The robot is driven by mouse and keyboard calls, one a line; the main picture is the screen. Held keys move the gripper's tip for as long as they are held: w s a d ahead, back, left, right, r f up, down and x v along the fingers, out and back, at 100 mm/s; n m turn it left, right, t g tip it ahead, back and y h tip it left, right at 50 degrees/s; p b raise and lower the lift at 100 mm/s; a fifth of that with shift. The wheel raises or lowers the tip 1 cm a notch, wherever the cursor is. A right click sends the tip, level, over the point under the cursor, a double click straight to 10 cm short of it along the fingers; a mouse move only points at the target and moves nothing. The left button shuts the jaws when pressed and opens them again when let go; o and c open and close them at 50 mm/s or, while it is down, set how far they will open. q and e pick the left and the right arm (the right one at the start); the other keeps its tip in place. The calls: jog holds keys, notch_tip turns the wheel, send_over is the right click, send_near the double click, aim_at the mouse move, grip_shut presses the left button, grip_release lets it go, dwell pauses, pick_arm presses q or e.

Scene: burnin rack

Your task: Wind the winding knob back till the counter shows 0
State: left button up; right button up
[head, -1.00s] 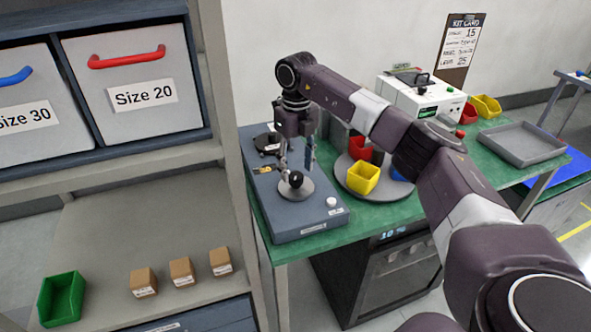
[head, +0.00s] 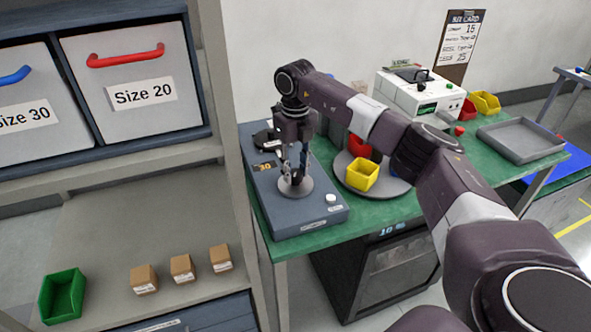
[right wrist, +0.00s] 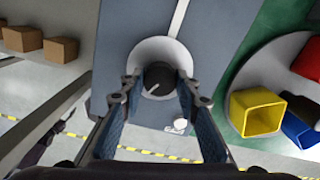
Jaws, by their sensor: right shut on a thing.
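The grey-blue winding unit (head: 310,222) lies on the green bench. Its counter (head: 265,167) shows orange digits that look like 30. The dark winding knob (right wrist: 157,77), with a pale pointer line, stands on a round grey disc (head: 306,190). My right gripper (head: 295,176) points down over the disc, shut on the knob; in the head view its fingers largely hide the knob. In the right wrist view the fingers stand on either side of it. A white button (head: 331,198) sits at the unit's front right corner. My left gripper is not in view.
Right of the unit, a round grey turntable (head: 396,188) holds a yellow bin (head: 361,175) and a red bin. A white instrument (head: 425,97) and grey tray (head: 520,141) stand further back. A shelf (head: 150,215) with boxes is close on the left.

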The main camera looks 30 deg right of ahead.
jog(key=shift+r+m+p, duration=0.15)
jog(key=shift+m+p, duration=0.2)
jog(key=shift+m, duration=0.55)
jog(key=m+p, duration=0.1)
jog(key=m, duration=0.2)
jog(key=shift+m, duration=0.3)
jog(key=m+p, duration=0.1)
jog(key=m, duration=0.3)
jog(key=m+p, duration=0.1)
jog(key=m, duration=0.3)
jog(key=m+p, duration=0.2)
jog(key=m, duration=0.3)
jog(key=shift+m, duration=0.3)
jog(key=shift+w+m+p, duration=0.1)
jog(key=shift+m+p, duration=0.65)
jog(key=shift+m, duration=1.55)
